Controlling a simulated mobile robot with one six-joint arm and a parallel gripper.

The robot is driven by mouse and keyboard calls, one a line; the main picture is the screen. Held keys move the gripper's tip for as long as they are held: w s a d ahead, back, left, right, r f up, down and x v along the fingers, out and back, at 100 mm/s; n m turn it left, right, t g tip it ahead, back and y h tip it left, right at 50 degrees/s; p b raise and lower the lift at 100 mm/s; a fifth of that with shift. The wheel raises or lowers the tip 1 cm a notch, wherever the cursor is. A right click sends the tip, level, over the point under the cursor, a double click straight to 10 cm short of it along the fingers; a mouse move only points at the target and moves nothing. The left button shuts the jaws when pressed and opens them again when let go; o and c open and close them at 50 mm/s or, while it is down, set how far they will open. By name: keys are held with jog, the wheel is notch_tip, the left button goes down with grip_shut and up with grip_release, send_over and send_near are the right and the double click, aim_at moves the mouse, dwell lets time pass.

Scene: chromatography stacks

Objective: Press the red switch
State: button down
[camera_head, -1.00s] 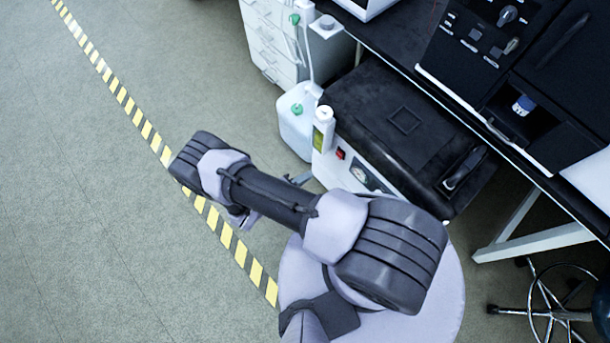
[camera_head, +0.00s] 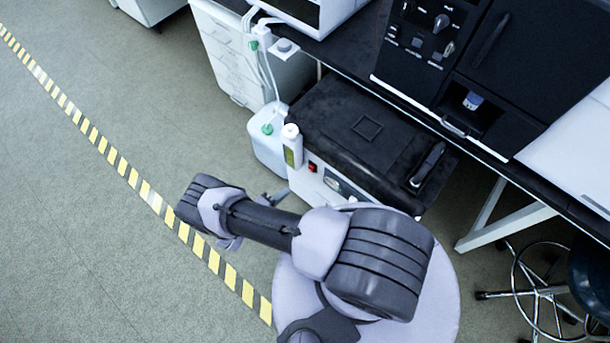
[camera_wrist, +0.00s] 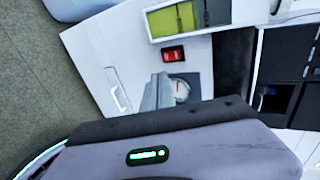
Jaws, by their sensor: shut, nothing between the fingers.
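The red switch (camera_head: 312,166) is on the white front panel of a black-topped unit (camera_head: 330,182) in the head view. In the wrist view the red switch (camera_wrist: 174,53) shows in a dark frame, just beyond my gripper (camera_wrist: 160,78). A round gauge (camera_wrist: 182,92) sits beside it, partly hidden behind my gripper. My gripper is shut and empty, and appears apart from the switch. In the head view my gripper (camera_head: 275,196) shows small and grey in front of the panel, largely hidden by my arm.
A white bottle with a green label (camera_head: 292,146) stands at the unit's left corner. A white jug with a green cap (camera_head: 268,146) is on the floor beside it. A black bench (camera_head: 345,55) with instruments is behind. The floor at left, with a striped tape line, is clear.

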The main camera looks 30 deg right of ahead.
aim_at(311, 169)
jog(key=r+b+x, duration=0.1)
jog(key=x, duration=1.1)
jog(key=shift+d+b, duration=0.3)
jog(key=shift+d, duration=0.15)
jog(key=shift+w, duration=0.15)
jog(key=shift+w+d+r, duration=0.1)
jog(key=shift+d+r, duration=0.1)
jog(key=shift+r, duration=0.55)
jog(key=shift+s+a, duration=0.2)
jog(key=shift+a, duration=0.15)
jog(key=f+p+v, duration=0.1)
jog(key=v, duration=1.2)
jog(key=shift+a, duration=0.25)
